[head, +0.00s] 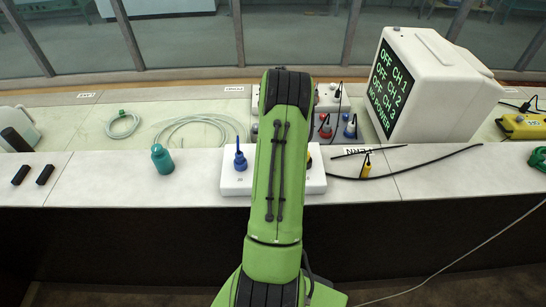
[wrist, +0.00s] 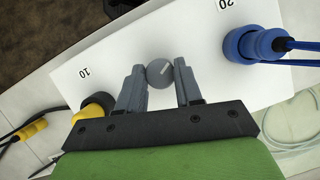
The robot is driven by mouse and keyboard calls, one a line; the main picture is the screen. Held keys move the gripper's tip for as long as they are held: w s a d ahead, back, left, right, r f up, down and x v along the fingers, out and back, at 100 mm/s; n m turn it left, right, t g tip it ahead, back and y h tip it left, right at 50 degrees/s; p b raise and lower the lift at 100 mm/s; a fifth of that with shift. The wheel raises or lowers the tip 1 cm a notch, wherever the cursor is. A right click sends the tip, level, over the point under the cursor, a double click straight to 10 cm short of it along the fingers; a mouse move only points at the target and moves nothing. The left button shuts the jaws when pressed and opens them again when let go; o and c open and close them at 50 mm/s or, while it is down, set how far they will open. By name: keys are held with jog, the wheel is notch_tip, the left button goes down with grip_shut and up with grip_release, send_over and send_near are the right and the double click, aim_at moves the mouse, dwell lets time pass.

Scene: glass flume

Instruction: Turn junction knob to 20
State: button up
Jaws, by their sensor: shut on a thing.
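The junction box is a white panel (wrist: 110,50) with a "10" label (wrist: 84,73) at left and a "20" label (wrist: 224,4) at upper right in the wrist view. Its round grey knob (wrist: 160,73) sits between them, with a short pale line that seems to slant across its face. My gripper (wrist: 160,80) is shut on the knob, one grey finger on each side. In the head view the box (head: 235,182) stands on the front counter, and my green arm hides the knob and my fingers.
A blue plug (head: 239,160) and a yellow plug (wrist: 96,106) sit in the box beside the knob. A loose yellow connector (head: 366,168) with black cable lies right. A white monitor (head: 440,85) reads OFF on its channels.

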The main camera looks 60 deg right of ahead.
jog(key=m+t+p, duration=0.1)
jog(key=m+t, duration=0.1)
jog(key=m, duration=0.3)
jog(key=shift+s+r+m, duration=0.1)
jog(key=shift+s+m, duration=0.05)
jog(key=shift+m, duration=0.25)
jog(key=shift+t, duration=0.3)
jog(key=o, duration=1)
jog(key=shift+o, duration=0.2)
jog(key=p+v, duration=0.1)
jog(key=v, duration=1.4)
jog(key=shift+r+p, duration=0.3)
jog(key=shift+p, duration=0.05)
jog(key=shift+d, duration=0.1)
